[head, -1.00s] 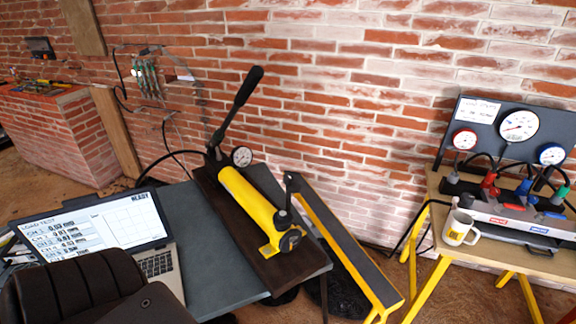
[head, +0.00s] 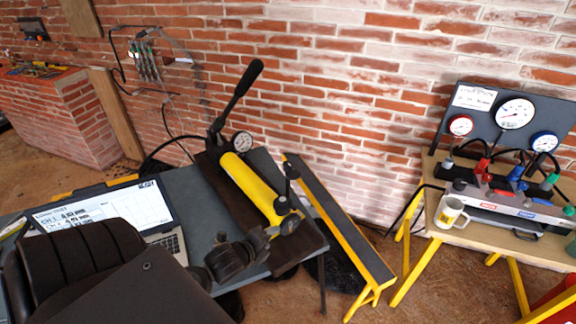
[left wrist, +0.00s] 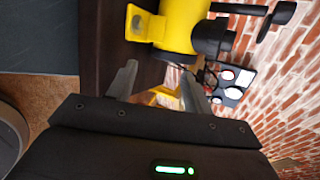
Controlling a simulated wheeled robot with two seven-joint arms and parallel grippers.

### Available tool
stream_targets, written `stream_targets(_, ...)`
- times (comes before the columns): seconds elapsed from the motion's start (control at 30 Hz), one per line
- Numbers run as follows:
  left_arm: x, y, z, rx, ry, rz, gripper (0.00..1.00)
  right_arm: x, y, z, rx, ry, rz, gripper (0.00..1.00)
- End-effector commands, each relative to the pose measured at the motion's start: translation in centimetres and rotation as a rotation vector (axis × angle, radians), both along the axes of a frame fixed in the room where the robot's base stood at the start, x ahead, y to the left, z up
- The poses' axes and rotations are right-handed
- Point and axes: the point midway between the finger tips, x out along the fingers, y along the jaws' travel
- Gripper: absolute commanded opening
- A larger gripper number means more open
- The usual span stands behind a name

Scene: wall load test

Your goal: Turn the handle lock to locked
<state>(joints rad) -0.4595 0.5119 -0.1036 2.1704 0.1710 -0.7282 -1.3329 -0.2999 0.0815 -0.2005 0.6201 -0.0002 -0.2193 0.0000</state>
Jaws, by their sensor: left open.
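The yellow hand pump (head: 250,188) lies on a dark board on the grey table, with a long black handle (head: 238,98) slanting up to the right. A small black lever (head: 290,172) stands at its near end. I cannot tell which part is the handle lock, or how it is set. My left gripper (head: 238,258) is just left of and in front of the pump's near end, apart from it. In the left wrist view its two grey fingers are spread and empty (left wrist: 157,84), with the pump (left wrist: 183,25) beyond them. My right gripper is out of view.
A laptop (head: 110,215) stands at the left of the grey table (head: 187,217). A narrow yellow-legged bench (head: 340,225) is right of the pump. Further right, a wooden table holds a gauge panel (head: 500,125) and a mug (head: 450,213). A brick wall (head: 340,100) is behind.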

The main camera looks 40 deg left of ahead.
Motion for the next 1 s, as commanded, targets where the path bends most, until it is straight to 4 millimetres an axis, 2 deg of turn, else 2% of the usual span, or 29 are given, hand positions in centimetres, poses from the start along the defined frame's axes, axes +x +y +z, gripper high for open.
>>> stream_targets(0.03,1.4,1.6,1.0,0.140,-0.053,-0.079,0.51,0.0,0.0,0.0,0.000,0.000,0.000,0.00)
stream_targets(0.1,3.3,3.4,2.7,0.361,-0.138,-0.197,0.51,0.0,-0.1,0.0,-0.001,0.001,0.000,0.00)
stream_targets(0.2,5.3,5.6,5.2,0.660,-0.242,-0.327,0.51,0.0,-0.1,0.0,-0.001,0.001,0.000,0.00)
stream_targets(0.3,6.8,7.1,7.5,0.913,-0.326,-0.413,0.51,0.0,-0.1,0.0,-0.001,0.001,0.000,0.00)
stream_targets(0.43,7.9,8.4,9.8,1.163,-0.401,-0.478,0.51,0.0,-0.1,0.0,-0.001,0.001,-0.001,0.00)
stream_targets(0.6,8.4,9.0,11.2,1.316,-0.443,-0.509,0.51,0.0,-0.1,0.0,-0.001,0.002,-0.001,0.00)
stream_targets(0.8,8.8,9.1,11.4,1.330,-0.448,-0.510,0.51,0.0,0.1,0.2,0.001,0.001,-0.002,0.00)
stream_targets(1.0,11.3,8.9,11.7,1.329,-0.449,-0.507,0.51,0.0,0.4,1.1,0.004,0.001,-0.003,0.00)
